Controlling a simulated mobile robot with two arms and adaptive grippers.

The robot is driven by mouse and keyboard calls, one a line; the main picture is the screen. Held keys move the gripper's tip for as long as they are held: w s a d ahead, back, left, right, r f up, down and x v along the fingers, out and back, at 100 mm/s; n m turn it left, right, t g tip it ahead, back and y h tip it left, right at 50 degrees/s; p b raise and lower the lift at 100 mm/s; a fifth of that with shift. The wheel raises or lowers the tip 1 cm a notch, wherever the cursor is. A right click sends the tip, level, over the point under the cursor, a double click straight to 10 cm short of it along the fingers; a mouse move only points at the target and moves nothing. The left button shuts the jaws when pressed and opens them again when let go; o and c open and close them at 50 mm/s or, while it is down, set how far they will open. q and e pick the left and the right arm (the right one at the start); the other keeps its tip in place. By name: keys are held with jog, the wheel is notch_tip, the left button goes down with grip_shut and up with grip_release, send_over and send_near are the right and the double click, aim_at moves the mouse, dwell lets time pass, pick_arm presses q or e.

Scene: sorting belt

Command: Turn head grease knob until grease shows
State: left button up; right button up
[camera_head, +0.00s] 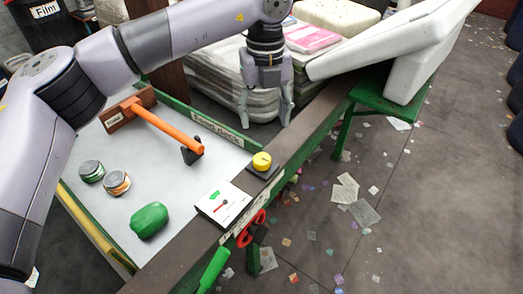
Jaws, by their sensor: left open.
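A round yellow knob (262,161) sits on a dark square base on the brown beam (321,112) of the frame; I take it for the grease knob. No grease can be made out around it. My left gripper (265,120) points down above and behind the knob in the camera_head view, fingers spread, nothing between them. It looks apart from the knob. A white gauge box (222,205) with a red needle and a green mark is on the beam nearer to me. My right gripper is not in view.
The pale deck (185,168) holds an orange-handled mallet (168,130), two small round tins (91,171) and a green lump (149,220). Red (250,229) and green (213,270) handles show at the beam's outer side. A white chute (385,50) stands right. Scraps litter the floor.

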pick_arm(q)
send_over(262, 158)
notch_tip(262, 158, down, 4)
notch_tip(262, 158, down, 8)
jog(key=p, duration=0.2)
jog(key=shift+s+r+p, duration=0.1)
jog(key=shift+r+p, duration=0.1)
jog(key=shift+p, duration=0.1)
jog(key=shift+f, duration=0.7)
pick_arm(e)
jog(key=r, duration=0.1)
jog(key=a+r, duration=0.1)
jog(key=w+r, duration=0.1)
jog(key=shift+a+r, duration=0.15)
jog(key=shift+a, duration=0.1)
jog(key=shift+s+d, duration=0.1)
pick_arm(q)
jog(key=shift+c, duration=0.3)
jog(key=c, duration=1.1)
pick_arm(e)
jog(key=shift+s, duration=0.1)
